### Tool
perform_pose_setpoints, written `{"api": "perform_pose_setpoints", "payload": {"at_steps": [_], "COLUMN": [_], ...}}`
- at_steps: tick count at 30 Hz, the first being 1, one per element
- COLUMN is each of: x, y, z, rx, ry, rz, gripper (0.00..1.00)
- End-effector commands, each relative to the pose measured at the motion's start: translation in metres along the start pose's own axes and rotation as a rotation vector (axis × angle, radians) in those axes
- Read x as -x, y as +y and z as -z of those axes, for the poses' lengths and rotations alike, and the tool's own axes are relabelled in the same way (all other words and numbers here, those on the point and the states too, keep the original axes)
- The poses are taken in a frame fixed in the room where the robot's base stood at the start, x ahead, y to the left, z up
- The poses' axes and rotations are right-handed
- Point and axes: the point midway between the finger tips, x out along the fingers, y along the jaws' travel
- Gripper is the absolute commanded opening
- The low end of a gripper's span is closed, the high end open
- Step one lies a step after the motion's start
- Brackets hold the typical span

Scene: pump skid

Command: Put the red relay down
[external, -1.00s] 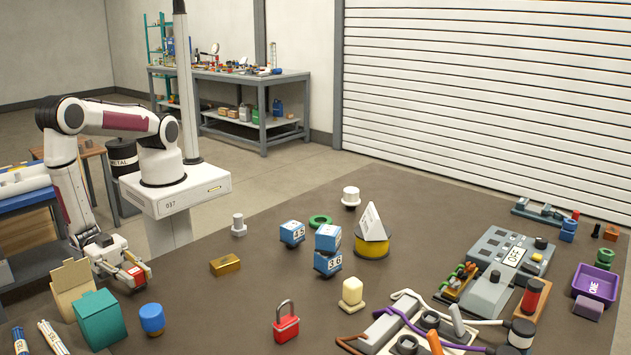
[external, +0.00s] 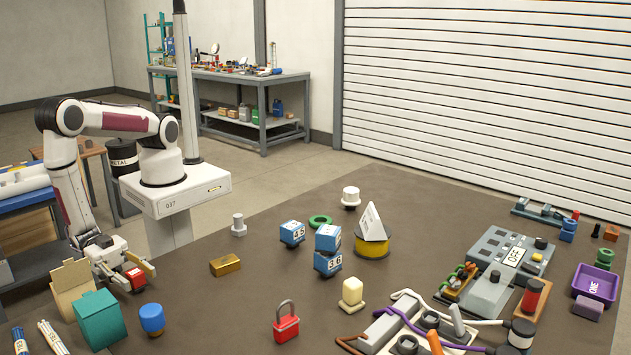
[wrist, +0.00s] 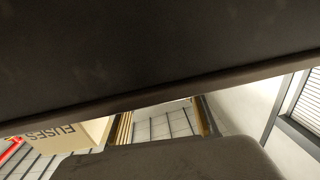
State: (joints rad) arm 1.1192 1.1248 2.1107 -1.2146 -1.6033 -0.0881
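The red relay (external: 135,277) is a small red block at the left edge of the brown table in the external view. My gripper (external: 138,276) is low at that edge, with its fingers spread on either side of the relay. The gripper looks open. Whether a finger still touches the relay is too small to tell, and the relay's underside is hidden. The relay cannot be made out in the wrist view, where a dark surface fills the upper part.
A tan open box (external: 72,285) stands beside my gripper; the wrist view shows a box marked FUSES (wrist: 60,135). A brass block (external: 225,265) lies to the right, with bare table between.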

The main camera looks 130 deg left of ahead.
Motion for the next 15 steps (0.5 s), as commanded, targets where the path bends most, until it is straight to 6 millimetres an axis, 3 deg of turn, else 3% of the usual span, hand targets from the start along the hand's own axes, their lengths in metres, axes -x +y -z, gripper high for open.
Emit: {"api": "perform_pose_setpoints", "payload": {"at_steps": [8, 15], "x": [0.016, 0.042], "y": [0.001, -0.004], "z": [0.0, 0.001], "rx": [-0.001, -0.001], "ry": [0.0, 0.0], "rz": [-0.002, -0.003], "gripper": [0.39, 0.39]}}
